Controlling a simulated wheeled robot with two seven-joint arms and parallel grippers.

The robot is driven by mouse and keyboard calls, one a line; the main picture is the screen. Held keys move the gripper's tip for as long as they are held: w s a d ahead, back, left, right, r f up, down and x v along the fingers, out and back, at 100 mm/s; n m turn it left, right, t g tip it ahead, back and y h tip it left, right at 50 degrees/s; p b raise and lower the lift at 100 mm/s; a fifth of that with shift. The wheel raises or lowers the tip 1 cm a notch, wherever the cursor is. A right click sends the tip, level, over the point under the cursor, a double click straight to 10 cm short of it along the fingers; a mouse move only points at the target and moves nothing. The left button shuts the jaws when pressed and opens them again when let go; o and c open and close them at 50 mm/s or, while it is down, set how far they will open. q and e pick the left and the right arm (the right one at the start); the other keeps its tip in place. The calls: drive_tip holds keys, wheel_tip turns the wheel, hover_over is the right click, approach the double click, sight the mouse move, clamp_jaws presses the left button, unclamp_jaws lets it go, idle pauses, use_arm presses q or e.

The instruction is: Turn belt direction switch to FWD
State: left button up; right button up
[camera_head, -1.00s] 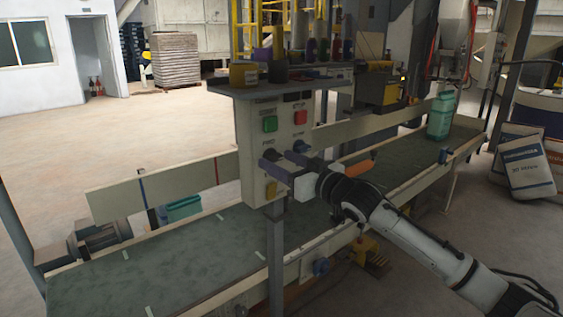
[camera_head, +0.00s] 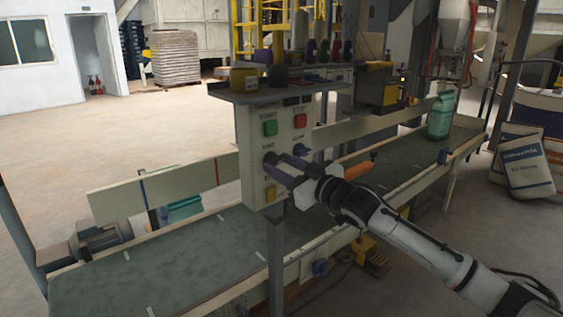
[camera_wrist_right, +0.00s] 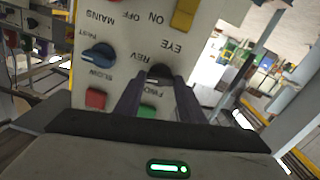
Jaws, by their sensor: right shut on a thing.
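The belt direction switch (camera_head: 269,157) is a round black knob on the left of the pale control panel (camera_head: 249,180). In the right wrist view the knob (camera_wrist_right: 160,71) sits between the REV and FWD labels, which appear upside down. I cannot tell which label it points to. My right gripper (camera_head: 277,166) reaches the panel from the right, its fingers shut on the knob. The right wrist view shows the two dark fingertips (camera_wrist_right: 157,83) on either side of the knob, partly hiding it and the FWD label. My left gripper is not in view.
Close by on the panel are a blue speed knob (camera_wrist_right: 98,56), a green start button (camera_head: 270,127), a red stop button (camera_head: 300,121) and a yellow switch (camera_head: 271,193). A shelf (camera_head: 285,88) juts out above. The conveyor belt (camera_head: 185,262) runs below.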

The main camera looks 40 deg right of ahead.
drive_tip(key=shift+r+n+p, duration=0.15)
drive_tip(key=shift+n+p, duration=0.4)
drive_tip(key=shift+n, duration=0.45)
drive_tip(key=shift+n+p, duration=0.5)
drive_tip(key=shift+n, duration=0.4)
drive_tip(key=n+p, duration=0.1)
drive_tip(key=n, duration=0.1)
drive_tip(key=shift+n, duration=0.3)
drive_tip(key=n+p, duration=0.1)
drive_tip(key=n, duration=0.3)
drive_tip(key=shift+n, duration=0.3)
drive_tip(key=shift+n+p, duration=0.65)
drive_tip(key=shift+n, duration=1.65)
drive_tip(key=shift+f, duration=0.2)
drive_tip(key=o, duration=1)
drive_tip(key=shift+o, duration=0.2)
